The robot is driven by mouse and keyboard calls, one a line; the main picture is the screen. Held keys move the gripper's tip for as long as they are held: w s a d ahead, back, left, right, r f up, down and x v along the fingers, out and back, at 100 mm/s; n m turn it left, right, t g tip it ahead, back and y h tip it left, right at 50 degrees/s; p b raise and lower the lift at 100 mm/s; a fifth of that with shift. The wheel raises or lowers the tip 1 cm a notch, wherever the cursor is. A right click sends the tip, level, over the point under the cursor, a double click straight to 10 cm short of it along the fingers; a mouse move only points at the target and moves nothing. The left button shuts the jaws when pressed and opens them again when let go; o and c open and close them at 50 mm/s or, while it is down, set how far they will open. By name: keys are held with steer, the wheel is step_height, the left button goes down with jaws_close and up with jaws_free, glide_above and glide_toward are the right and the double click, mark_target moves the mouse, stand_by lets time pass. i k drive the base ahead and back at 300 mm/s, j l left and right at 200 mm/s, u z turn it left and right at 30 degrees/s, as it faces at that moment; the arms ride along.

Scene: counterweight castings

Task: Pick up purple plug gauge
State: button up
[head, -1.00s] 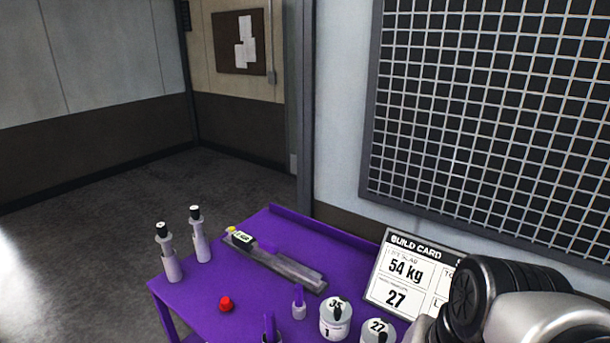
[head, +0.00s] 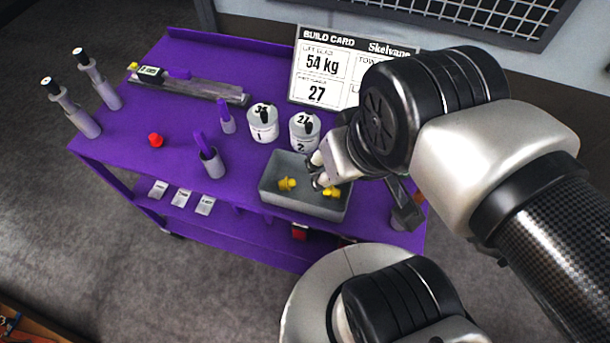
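Two upright purple-handled pieces stand on the purple cart top in the head view. The larger purple plug gauge (head: 211,162) has a grey cylindrical body and a tilted purple grip, near the front edge. A smaller purple-handled piece (head: 227,121) stands behind it, a little to the right. I cannot tell for sure which of them is the named gauge. My gripper (head: 316,173) is to the right of both, over the grey tray, apart from them. Its fingers are small and partly hidden by my arm, so their opening is unclear.
The grey tray (head: 268,197) holds yellow pieces. Two white numbered canisters (head: 263,124) (head: 304,131) stand behind it, before the build card (head: 323,68).

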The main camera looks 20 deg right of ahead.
mark_target(226, 119)
steer(key=u, duration=3.75)
steer(key=z, duration=3.3)
steer(key=i+j+z, duration=0.5)
steer(key=j, duration=0.2)
steer(key=j+z, duration=0.3)
steer(key=i+j, duration=0.05)
steer(key=j, duration=0.05)
